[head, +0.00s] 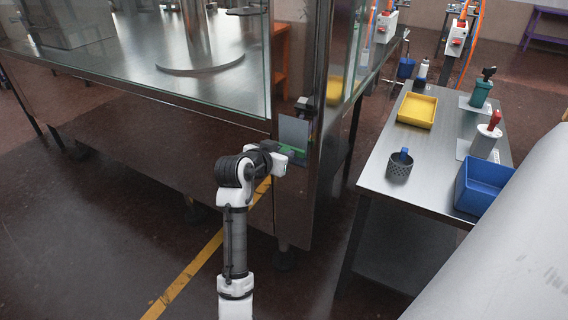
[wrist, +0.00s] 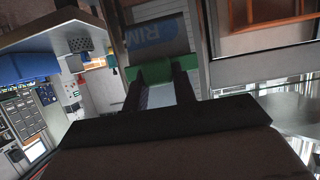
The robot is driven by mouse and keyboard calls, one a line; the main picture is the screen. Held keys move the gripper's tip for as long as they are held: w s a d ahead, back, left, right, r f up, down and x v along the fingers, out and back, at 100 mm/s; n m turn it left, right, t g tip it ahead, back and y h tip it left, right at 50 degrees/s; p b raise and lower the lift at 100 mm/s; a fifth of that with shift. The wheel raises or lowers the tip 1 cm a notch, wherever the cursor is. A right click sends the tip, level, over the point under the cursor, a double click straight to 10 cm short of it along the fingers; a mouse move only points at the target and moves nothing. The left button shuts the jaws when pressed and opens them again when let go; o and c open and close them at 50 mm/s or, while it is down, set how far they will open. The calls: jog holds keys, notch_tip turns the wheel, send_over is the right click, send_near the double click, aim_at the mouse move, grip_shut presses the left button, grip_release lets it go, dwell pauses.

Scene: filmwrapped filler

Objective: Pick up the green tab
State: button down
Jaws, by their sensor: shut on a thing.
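The green tab (wrist: 155,72) shows in the wrist view between the two dark fingertips of my gripper (wrist: 157,80), which is shut on it. A grey sheet or panel with pale blue lettering (wrist: 160,37) adjoins the tab. In the head view the green tab (head: 290,149) is a small green strip at the machine's corner post, below a pale grey plate (head: 294,131). My gripper (head: 287,157) is right at it, and its fingers are partly hidden there.
The glass-sided machine (head: 150,120) stands at the left. A metal table (head: 425,150) at the right bears a yellow tray (head: 417,109), a blue bin (head: 481,187), a perforated grey cup (head: 399,170) and bottles. Floor is open between machine and table.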

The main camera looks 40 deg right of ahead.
jog(key=s+a+b, duration=0.2)
jog(key=s+a, duration=0.1)
jog(key=a, duration=0.5)
jog(key=s+a+b, duration=0.2)
jog(key=s+a, duration=0.2)
jog(key=a, duration=0.4)
jog(key=s+a+r+p, duration=0.2)
jog(key=a+r+p, duration=0.3)
jog(key=r+p, duration=0.1)
jog(key=shift+a+r+p, duration=0.3)
jog(key=shift+r+p, duration=0.1)
jog(key=shift+r, duration=0.1)
jog(key=shift+w, duration=0.1)
